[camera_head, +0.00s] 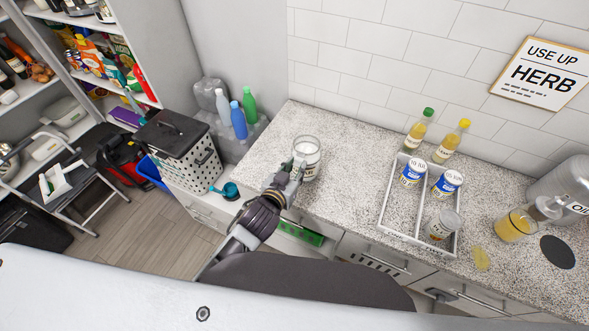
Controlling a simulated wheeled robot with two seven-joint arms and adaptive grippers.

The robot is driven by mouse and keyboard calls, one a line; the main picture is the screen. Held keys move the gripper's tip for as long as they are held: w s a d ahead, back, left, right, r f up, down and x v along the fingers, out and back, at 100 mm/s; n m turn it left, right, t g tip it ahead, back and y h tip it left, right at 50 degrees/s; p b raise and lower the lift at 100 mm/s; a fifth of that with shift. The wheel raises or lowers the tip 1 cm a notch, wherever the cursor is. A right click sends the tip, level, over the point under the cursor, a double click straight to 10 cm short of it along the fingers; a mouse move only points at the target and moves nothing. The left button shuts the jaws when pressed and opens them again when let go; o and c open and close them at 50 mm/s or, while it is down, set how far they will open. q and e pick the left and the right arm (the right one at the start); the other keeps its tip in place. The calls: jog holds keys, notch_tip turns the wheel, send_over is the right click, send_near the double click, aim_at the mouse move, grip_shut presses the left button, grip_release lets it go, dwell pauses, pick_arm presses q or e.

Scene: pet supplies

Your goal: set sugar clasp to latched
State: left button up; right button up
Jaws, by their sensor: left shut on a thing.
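A clear glass jar with a pale label and whitish contents, which I take as the sugar jar (308,152), stands upright near the front left edge of the speckled counter. My left gripper (294,175) comes up from below and is shut at the jar's near left side. The fingers cover that side, so the clasp and its position are too small and hidden to make out. My right gripper is not in view.
To the right, a white tray (386,208) holds blue-and-white cans (412,172) and a jar (443,224). Two bottles (419,130) stand behind it. A jug of yellow liquid (514,225) is further right. A perforated bin (188,160) stands left of the counter. The counter between jar and tray is clear.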

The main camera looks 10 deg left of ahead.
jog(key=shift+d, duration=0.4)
pick_arm(q)
jog(key=o, duration=1)
jog(key=shift+d, duration=0.1)
jog(key=shift+o, duration=0.2)
jog(key=v, duration=0.7)
jog(key=shift+r, duration=0.25)
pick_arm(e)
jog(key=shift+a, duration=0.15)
pick_arm(q)
jog(key=shift+s, duration=0.15)
